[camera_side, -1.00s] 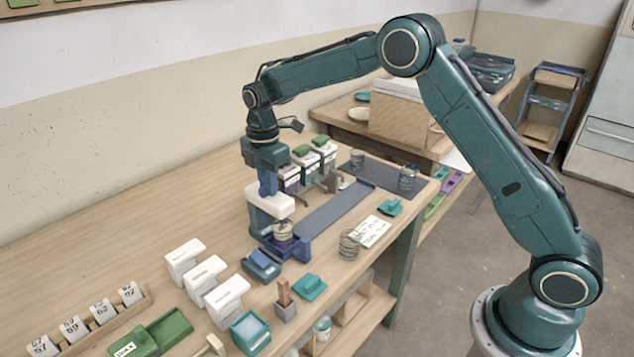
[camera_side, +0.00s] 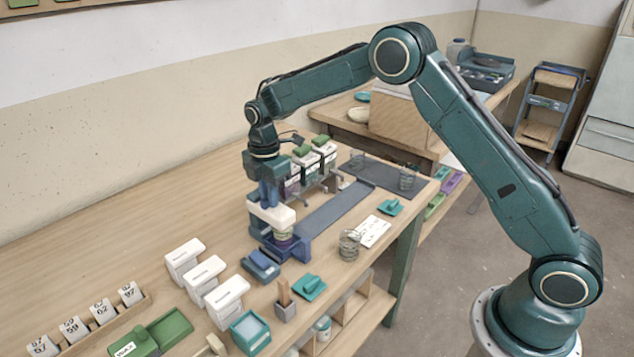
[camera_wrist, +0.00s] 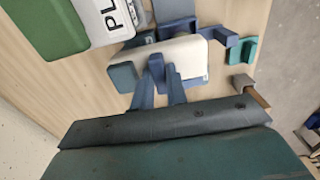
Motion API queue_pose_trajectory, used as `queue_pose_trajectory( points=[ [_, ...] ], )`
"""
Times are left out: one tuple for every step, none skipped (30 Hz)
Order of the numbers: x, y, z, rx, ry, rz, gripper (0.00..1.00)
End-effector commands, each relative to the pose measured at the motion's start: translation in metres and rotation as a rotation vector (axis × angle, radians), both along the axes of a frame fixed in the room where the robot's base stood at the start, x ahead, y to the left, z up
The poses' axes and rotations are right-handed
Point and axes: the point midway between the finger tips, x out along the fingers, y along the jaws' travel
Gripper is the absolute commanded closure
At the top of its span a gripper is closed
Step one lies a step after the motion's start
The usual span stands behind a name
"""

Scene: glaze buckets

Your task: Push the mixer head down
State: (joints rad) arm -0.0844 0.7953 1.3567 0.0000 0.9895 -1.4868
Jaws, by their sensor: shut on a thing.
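The mixer has a white head (camera_side: 272,214) over a dark blue base (camera_side: 292,248) on the table. In the wrist view the white head (camera_wrist: 190,62) lies across the middle. A small pale bucket (camera_side: 284,236) stands in the base under the head and is partly hidden by it. My gripper (camera_side: 269,200) points down at the back part of the head. In the wrist view its two blue fingers (camera_wrist: 158,70) reach the head's near edge, shut on it. The exact contact of the fingertips is hidden.
White containers (camera_side: 204,273) stand in front of the mixer. White boxes with green tops (camera_side: 322,147) stand behind it.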

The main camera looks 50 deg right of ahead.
Motion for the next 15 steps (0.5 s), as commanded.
queue_pose_trajectory(
  points=[
    [0.0001, 0.0, 0.0001, 0.0, -0.001, 0.0, 1.0],
    [0.0001, 0.0, 0.0001, 0.0, -0.001, 0.0, 1.0],
    [0.0001, 0.0, 0.0001, 0.0, 0.0, 0.0, 0.8],
    [0.0001, 0.0, 0.0001, 0.0, 0.0, 0.0, 0.74],
    [0.0001, 0.0, 0.0002, 0.0, 0.0, 0.0, 0.68],
    [0.0001, 0.0, 0.0002, 0.0, 0.0, 0.0, 0.67],
    [0.0001, 0.0, 0.0002, 0.0, 0.0, 0.0, 0.67],
    [0.0001, 0.0, 0.0002, 0.0, 0.0, 0.0, 0.67],
    [0.0001, 0.0, 0.0002, 0.0, 0.0, 0.0, 0.67],
    [0.0001, 0.0, 0.0002, 0.0, 0.0, 0.0, 0.67],
    [0.0, 0.0, 0.0002, 0.0, 0.0, 0.0, 0.67],
    [0.0001, 0.0, 0.0003, 0.0, 0.0, 0.0, 0.67],
    [0.0001, 0.0, 0.0004, 0.0, 0.0, 0.0, 0.67],
    [0.0001, 0.0, 0.0007, 0.0, 0.0, 0.0, 0.67],
    [0.0002, 0.0, 0.0014, 0.0, -0.001, 0.0, 0.67]
  ],
)
